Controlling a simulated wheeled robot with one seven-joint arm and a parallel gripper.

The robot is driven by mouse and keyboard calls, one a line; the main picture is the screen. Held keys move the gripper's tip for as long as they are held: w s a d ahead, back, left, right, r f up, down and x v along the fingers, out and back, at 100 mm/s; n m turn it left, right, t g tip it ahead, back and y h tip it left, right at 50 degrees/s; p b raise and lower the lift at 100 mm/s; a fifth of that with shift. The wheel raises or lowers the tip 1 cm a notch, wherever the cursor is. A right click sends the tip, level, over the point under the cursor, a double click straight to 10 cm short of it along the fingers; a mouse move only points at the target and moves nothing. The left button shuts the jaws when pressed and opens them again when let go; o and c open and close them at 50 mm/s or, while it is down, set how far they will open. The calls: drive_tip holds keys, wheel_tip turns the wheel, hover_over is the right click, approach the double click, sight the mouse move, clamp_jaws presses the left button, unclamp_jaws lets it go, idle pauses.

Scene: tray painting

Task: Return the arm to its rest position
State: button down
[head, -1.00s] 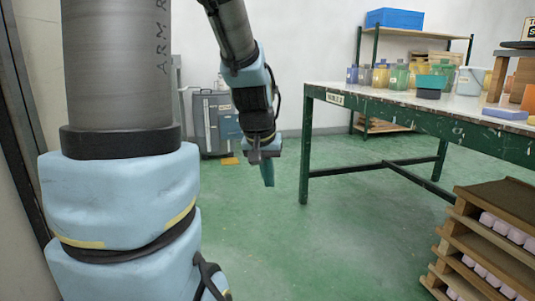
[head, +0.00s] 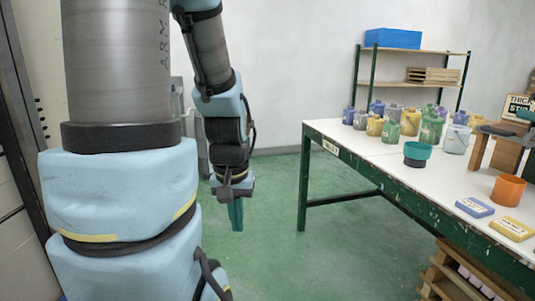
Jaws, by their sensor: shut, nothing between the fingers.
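My gripper (head: 236,218) hangs at the end of my arm, left of the table and over the green floor. Its fingers point down and look shut, with nothing seen between them. The arm comes down from the top of the view, beside my grey and blue column. No object is in contact with the gripper.
A white-topped table (head: 385,160) with green legs stands to the right, bearing several paint jars (head: 375,125), a teal bowl (head: 417,151) and an orange cup (head: 508,190). Stacked wooden racks (head: 450,275) stand below it. A shelf (head: 400,50) is behind. Floor between gripper and table is free.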

wheel_tip(320, 180, up, 18)
drive_tip(key=p, duration=1.5)
drive_tip(key=shift+p, duration=0.3)
